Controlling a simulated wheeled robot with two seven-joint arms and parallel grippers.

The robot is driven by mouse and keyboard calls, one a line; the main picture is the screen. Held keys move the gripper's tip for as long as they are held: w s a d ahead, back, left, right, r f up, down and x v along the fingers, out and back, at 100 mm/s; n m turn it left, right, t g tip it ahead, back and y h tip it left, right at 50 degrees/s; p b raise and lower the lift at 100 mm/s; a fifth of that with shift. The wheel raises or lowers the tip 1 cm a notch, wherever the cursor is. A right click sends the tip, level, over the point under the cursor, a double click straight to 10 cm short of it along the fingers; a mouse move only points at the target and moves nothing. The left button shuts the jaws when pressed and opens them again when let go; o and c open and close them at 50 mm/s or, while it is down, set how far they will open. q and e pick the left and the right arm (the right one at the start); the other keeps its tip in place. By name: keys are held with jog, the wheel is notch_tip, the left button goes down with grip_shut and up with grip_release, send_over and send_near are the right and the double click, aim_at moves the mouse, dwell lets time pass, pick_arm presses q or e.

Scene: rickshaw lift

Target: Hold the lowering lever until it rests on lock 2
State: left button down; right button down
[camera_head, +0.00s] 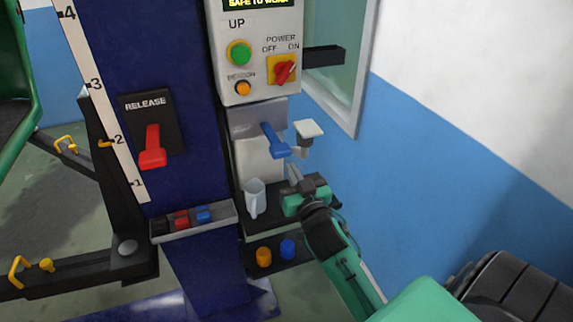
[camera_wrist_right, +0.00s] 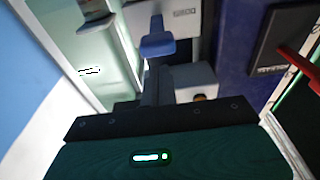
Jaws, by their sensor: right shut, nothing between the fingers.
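The blue lever (camera_head: 273,140), which I take for the lowering lever, sticks out from a grey housing below the control box; its blue handle also shows in the right wrist view (camera_wrist_right: 157,40). My right gripper (camera_head: 294,176) is shut and empty, just below and to the right of the blue lever, apart from it. In the right wrist view its closed fingers (camera_wrist_right: 154,85) point towards the handle. A white scale (camera_head: 110,110) with numbers 1 to 4 runs along the blue column. A yellow pointer (camera_head: 104,143) on the carriage stands about level with 2. My left gripper is out of view.
A red release lever (camera_head: 152,147) is on the column. The control box (camera_head: 262,52) has a green button and a red power switch. A white mug (camera_head: 254,196) and a tool tray (camera_head: 194,220) are below. A dark bracket (camera_head: 323,56) juts out at right.

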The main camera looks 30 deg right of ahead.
jog(key=shift+r+v, duration=0.1)
jog(key=shift+v, duration=0.8)
jog(key=shift+r+v, duration=0.15)
jog(key=shift+v, duration=0.75)
jog(key=a+f+n+g+y, duration=0.3)
jog(key=f+g, duration=0.4)
jog(key=f, duration=2.9)
jog(key=s+a+f+g+y, duration=0.1)
jog(key=s+a+f+g, duration=0.1)
jog(key=s+f, duration=0.7)
jog(key=s+a+f+g, duration=0.2)
jog(key=s+f+g, duration=0.15)
jog(key=f, duration=0.85)
jog(key=s+f+g, duration=0.1)
jog(key=s+f, duration=0.4)
jog(key=s, duration=0.5)
jog(key=s+f+n+g, duration=0.1)
jog(key=s+f, duration=0.4)
jog(key=s, duration=0.5)
jog(key=s+a+f+n+g, duration=0.1)
jog(key=s+f+g, duration=0.2)
jog(key=s, duration=0.7)
notch_tip(320, 180, down, 3)
jog(key=shift+s+r, duration=0.1)
jog(key=shift+s, duration=0.25)
